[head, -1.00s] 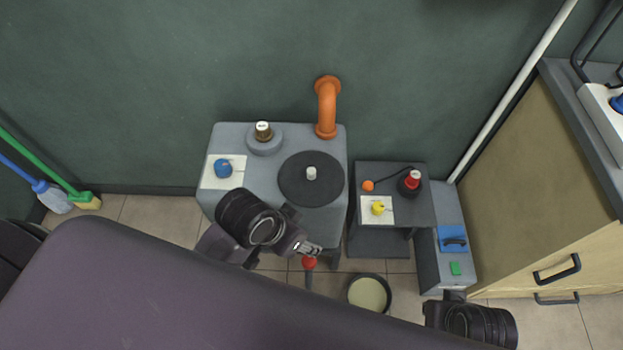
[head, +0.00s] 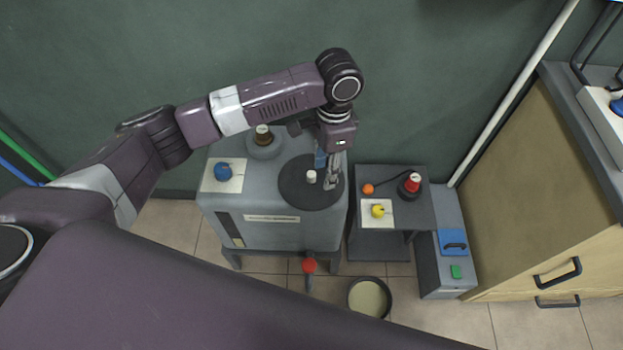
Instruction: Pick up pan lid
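The pan lid (head: 300,190) looks like a dark grey round disc with a small white knob (head: 311,176) at its middle. It lies flat on top of the grey press cabinet. My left arm reaches in from the left over the cabinet, and my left gripper (head: 331,181) points down over the right part of the lid, just right of the knob. Its fingers look apart, with the knob outside them. Whether the fingertips touch the lid I cannot tell. My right gripper is not in view.
The cabinet (head: 270,232) also bears a blue knob (head: 223,171) and a brown-capped round part (head: 263,135). A lower grey stand (head: 410,215) with a red button (head: 412,182) and a yellow knob (head: 378,210) is at right. A round pot (head: 369,297) stands on the floor.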

